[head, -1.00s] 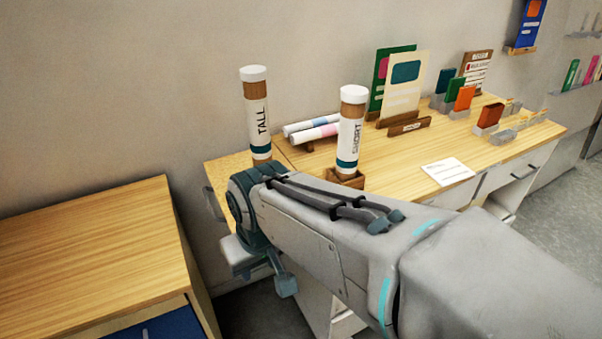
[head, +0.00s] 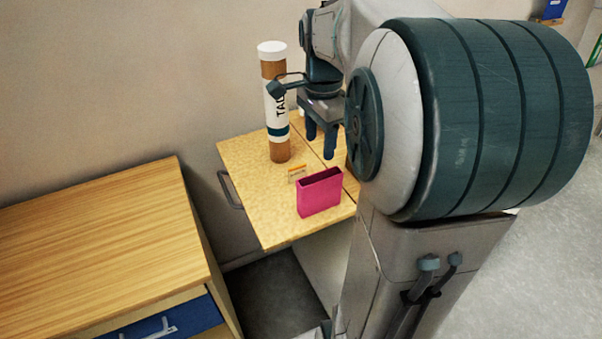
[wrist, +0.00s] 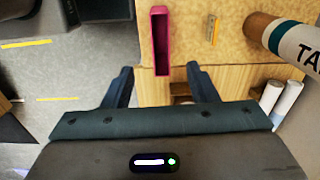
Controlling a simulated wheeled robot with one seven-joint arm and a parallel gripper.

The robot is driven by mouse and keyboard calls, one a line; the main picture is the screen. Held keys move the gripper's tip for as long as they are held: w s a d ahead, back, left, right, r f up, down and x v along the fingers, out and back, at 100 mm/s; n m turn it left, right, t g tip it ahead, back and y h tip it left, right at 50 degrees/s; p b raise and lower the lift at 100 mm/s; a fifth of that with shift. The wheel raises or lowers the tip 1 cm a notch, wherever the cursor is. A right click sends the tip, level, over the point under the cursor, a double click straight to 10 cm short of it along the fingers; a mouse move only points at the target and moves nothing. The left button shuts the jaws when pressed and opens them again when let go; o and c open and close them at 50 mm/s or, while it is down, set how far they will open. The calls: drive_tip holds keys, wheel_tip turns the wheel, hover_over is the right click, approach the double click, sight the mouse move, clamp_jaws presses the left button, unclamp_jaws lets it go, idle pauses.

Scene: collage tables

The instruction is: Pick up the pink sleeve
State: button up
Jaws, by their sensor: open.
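The pink sleeve (head: 320,192) is an open-topped box-like holder. It stands upright on the near part of the light wood table (head: 240,160) in the head view. In the wrist view the pink sleeve (wrist: 160,42) shows from above as a narrow slot, ahead of the fingers and between their lines. My gripper (head: 321,145) is open and empty, above the table and behind the sleeve in the head view. Its two fingers also show apart in the wrist view (wrist: 160,80). The sleeve is not touched by either finger, as far as I can see.
A tall brown tube labelled TALL (head: 275,100) stands close behind the sleeve. A separate wooden cabinet (head: 100,245) stands at left. White rolls (wrist: 282,100) lie at right in the wrist view. My arm hides the table's right side.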

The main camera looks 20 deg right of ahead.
sight(320, 183)
drive_tip(key=shift+w+d+f+p, duration=0.1)
drive_tip(key=shift+d+f+p, duration=0.1)
drive_tip(key=shift+f, duration=3.25)
drive_tip(key=shift+d+f+p, duration=0.15)
drive_tip(key=shift+d+f, duration=0.05)
drive_tip(key=shift+f, duration=3.2)
clamp_jaws()
